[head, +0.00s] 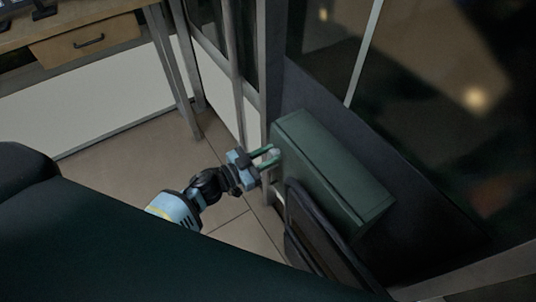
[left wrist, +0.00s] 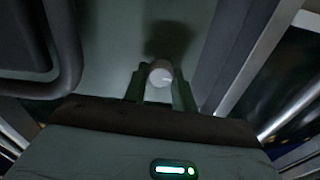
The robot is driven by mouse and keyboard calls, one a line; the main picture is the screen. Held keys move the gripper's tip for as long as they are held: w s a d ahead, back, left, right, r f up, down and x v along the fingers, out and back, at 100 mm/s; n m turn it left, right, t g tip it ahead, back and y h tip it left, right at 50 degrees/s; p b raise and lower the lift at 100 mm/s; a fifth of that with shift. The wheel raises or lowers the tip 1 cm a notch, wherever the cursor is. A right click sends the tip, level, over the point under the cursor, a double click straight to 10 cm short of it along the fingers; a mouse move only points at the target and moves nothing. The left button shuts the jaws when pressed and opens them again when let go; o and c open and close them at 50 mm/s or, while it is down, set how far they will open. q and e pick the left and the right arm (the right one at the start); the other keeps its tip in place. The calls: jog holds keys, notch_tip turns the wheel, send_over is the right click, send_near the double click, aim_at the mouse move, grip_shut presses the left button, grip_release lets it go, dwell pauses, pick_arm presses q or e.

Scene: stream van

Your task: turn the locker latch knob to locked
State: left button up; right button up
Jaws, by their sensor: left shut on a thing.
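The locker (head: 335,170) is a dark green box against the dark wall panel, right of centre in the head view. Its door face fills the upper middle of the left wrist view (left wrist: 120,50). The latch knob (left wrist: 160,74) is a small pale round knob with a faint line on its face; it also shows at the locker's left end in the head view (head: 275,150). My left gripper (head: 267,156) reaches in from the left and is shut on the knob, one green finger on each side. My right gripper is not in view.
A dark framed chair-like object (head: 320,245) stands close below the locker. Metal posts (head: 250,90) rise just behind my left gripper. A wooden desk with a drawer (head: 88,42) is at the upper left. Tiled floor (head: 130,165) is open left of my arm.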

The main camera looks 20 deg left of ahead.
pick_arm(q)
jog(key=shift+m, duration=1.2)
jog(key=m, duration=0.3)
jog(key=shift+f+m+b, duration=0.1)
jog(key=shift+m+b, duration=0.2)
jog(key=shift+b, duration=0.1)
jog(key=m, duration=0.3)
jog(key=shift+s+m+b, duration=0.1)
jog(key=shift+m+b, duration=0.2)
jog(key=shift+b, duration=0.05)
jog(key=m+b, duration=0.1)
jog(key=m, duration=0.2)
jog(key=shift+d+f+m, duration=0.1)
jog(key=shift+m, duration=0.2)
jog(key=m, duration=0.2)
jog(key=shift+m+b, duration=0.3)
jog(key=shift+b, duration=0.1)
jog(key=shift+m, duration=0.4)
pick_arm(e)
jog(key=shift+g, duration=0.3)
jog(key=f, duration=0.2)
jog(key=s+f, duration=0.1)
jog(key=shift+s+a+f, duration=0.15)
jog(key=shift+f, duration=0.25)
pick_arm(q)
jog(key=o, duration=1)
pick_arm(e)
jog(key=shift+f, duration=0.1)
